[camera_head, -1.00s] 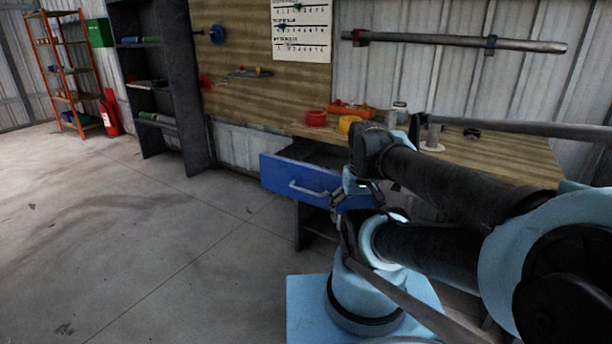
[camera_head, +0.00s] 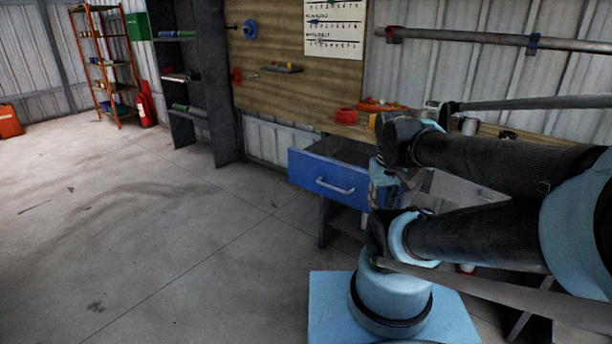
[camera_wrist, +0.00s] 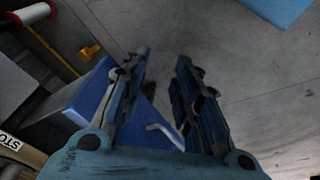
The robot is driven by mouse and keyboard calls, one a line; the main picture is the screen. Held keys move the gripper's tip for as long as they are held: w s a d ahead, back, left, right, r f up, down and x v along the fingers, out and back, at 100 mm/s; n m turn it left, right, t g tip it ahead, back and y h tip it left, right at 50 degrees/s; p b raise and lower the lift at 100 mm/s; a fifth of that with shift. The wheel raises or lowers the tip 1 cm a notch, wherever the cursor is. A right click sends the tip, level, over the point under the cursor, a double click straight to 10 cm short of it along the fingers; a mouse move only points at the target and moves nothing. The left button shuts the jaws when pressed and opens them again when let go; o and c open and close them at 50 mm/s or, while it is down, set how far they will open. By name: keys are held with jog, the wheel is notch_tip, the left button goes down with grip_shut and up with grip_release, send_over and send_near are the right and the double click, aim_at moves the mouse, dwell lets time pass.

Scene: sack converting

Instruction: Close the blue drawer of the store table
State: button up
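The blue drawer (camera_head: 309,173) of the store table (camera_head: 352,130) is pulled out, with its open top showing in the head view. Its pale bar handle (camera_head: 335,187) is on the front. My gripper (camera_head: 384,188) is at the right end of the drawer front in the head view, partly merged with my arm links. In the wrist view my gripper (camera_wrist: 165,62) has its two fingers apart with nothing held between them. The blue drawer front (camera_wrist: 92,92) lies behind the left finger, and the handle (camera_wrist: 163,133) shows between the fingers. I cannot tell whether they touch.
A red ring (camera_head: 346,115) and an orange tray (camera_head: 378,106) sit on the table top. A dark shelf unit (camera_head: 190,85) stands left of the table. Open concrete floor (camera_head: 150,235) lies in front and left. A white spool (camera_wrist: 33,13) shows in the wrist view.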

jog(key=w+a+r+n, duration=0.1)
jog(key=w+n, duration=0.1)
jog(key=w, duration=0.1)
jog(key=w+a+r+n+h, duration=0.1)
jog(key=w+r+n, duration=0.1)
jog(key=w+n, duration=0.1)
jog(key=w+a+r+n+h, duration=0.1)
jog(key=w+n, duration=0.2)
jog(key=w, duration=0.1)
jog(key=shift+a+r, duration=0.3)
jog(key=shift+a, duration=0.05)
grip_shut()
jog(key=w+a+n+t+h, duration=0.1)
jog(key=w+a+n, duration=0.55)
jog(key=a, duration=0.25)
jog(key=w+a+n+t+h, duration=0.1)
jog(key=w+a+n+t, duration=0.1)
jog(key=w+a+n, duration=0.55)
jog(key=w+a+f+n+t, duration=0.1)
jog(key=a+f+n, duration=0.1)
jog(key=a, duration=0.6)
jog(key=w+a+f+n+t, duration=0.1)
jog(key=a+f+n, duration=0.2)
jog(key=a, duration=0.5)
send_near(294, 172)
jog(key=shift+h, duration=0.4)
jog(key=shift+a+x, duration=0.2)
jog(key=shift+x, duration=2.05)
